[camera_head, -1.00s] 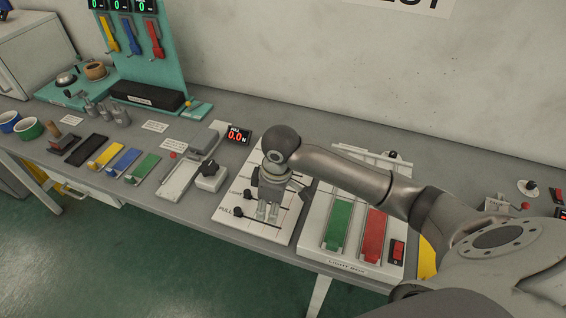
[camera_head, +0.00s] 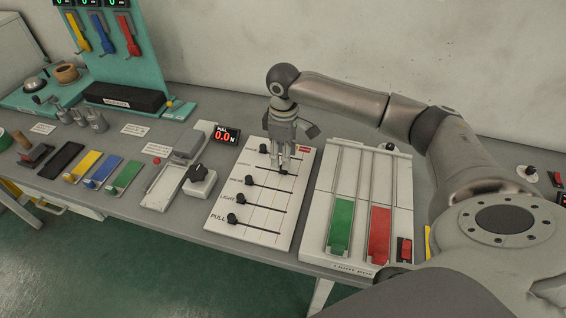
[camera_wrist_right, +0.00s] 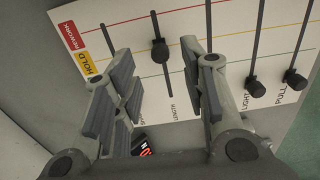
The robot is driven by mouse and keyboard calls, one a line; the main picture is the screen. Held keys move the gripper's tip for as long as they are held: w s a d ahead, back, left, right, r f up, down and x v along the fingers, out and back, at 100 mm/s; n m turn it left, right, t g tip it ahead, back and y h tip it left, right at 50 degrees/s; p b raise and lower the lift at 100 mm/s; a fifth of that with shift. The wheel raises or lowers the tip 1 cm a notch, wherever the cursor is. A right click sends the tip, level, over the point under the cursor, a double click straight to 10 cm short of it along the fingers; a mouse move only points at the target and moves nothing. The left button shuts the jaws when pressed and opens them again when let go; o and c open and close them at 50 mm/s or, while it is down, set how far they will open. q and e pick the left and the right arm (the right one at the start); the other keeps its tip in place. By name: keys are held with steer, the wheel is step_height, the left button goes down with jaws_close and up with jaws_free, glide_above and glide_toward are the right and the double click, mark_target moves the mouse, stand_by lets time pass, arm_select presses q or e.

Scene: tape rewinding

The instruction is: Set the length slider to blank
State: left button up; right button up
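The white slider panel (camera_head: 262,233) has several dark knobs in parallel slots. My right gripper (camera_head: 281,160) points down over this part of the panel. In the wrist view its fingers (camera_wrist_right: 158,70) are spread, with the knob showing between them; I cannot tell whether they touch it. My left gripper is in no view.
The pull knob (camera_head: 232,218) and light knob (camera_head: 241,197) sit at the left ends of their slots. A light box (camera_head: 320,225) stands close on the right. A force display (camera_head: 227,134) and a black-knobbed box (camera_head: 198,184) stand on the left.

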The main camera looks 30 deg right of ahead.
steer(key=shift+f, duration=2.3)
jaws_close()
